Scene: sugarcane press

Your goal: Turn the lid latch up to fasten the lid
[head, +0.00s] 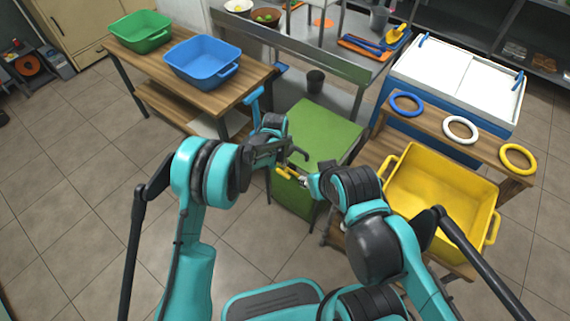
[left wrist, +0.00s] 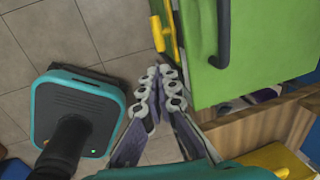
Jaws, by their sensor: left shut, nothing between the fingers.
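The green press lid (head: 315,127) lies shut on top of its green box. It fills the upper right of the left wrist view (left wrist: 265,60), with a dark handle (left wrist: 222,38) on it. The yellow lid latch (head: 285,173) is at the front of the box, and also shows in the left wrist view (left wrist: 157,34). My left gripper (head: 302,179) is close beside the latch. In the left wrist view its fingertips (left wrist: 160,74) are together and empty, just short of the yellow parts. Contact cannot be told. My right gripper's fingers cannot be made out among the arm links.
A yellow bin (head: 440,185) and a wooden bench with blue (head: 406,104), white and yellow rings stand at the right. A wooden table with green (head: 142,33) and blue (head: 203,60) tubs stands at the back left. The floor left of the press is clear.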

